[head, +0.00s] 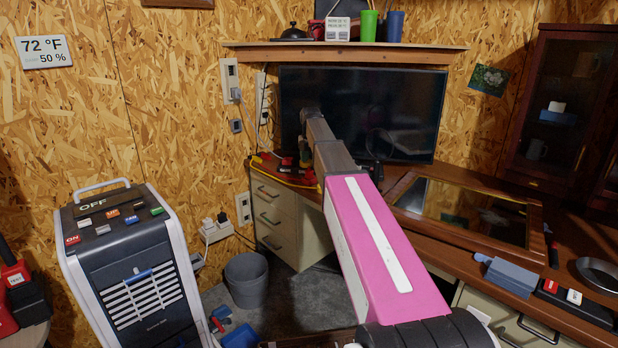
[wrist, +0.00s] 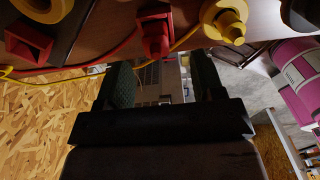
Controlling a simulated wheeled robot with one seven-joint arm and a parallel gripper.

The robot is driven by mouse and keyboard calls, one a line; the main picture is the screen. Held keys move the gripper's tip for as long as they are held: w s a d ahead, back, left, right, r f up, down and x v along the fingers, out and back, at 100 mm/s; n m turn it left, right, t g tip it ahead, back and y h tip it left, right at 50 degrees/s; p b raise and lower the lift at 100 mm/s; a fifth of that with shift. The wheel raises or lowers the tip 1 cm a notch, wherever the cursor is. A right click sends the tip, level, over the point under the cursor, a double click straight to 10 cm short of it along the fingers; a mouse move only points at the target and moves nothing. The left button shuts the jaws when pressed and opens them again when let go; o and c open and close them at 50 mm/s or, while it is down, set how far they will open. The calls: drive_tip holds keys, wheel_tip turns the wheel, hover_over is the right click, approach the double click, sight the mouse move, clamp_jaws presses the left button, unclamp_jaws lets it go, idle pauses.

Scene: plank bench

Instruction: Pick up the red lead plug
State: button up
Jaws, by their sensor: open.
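The red lead plug (wrist: 155,38) shows near the top middle of the wrist view, at the edge of the wooden desk top, with a red cable running off to the left. My gripper (wrist: 163,72) is open, its two dark green-padded fingers apart, with nothing held between them. The plug appears just beyond the fingertips, roughly in line with the gap. In the head view my arm reaches to the desk's left corner, where small red parts (head: 310,178) and a yellow cable show; which part is the plug cannot be told there.
A yellow plug (wrist: 226,20) with a yellow cable lies close beside the red plug. A red socket-like block (wrist: 28,42) and a yellow ring (wrist: 45,8) are to its left. A dark monitor (head: 410,110) stands behind my arm, and a shelf (head: 345,52) is above.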

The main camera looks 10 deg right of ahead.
sight(308, 173)
drive_tip(key=f, duration=0.4)
drive_tip(key=a+f, duration=0.1)
drive_tip(key=f, duration=0.1)
drive_tip(key=shift+f, duration=0.2)
drive_tip(key=c, duration=1)
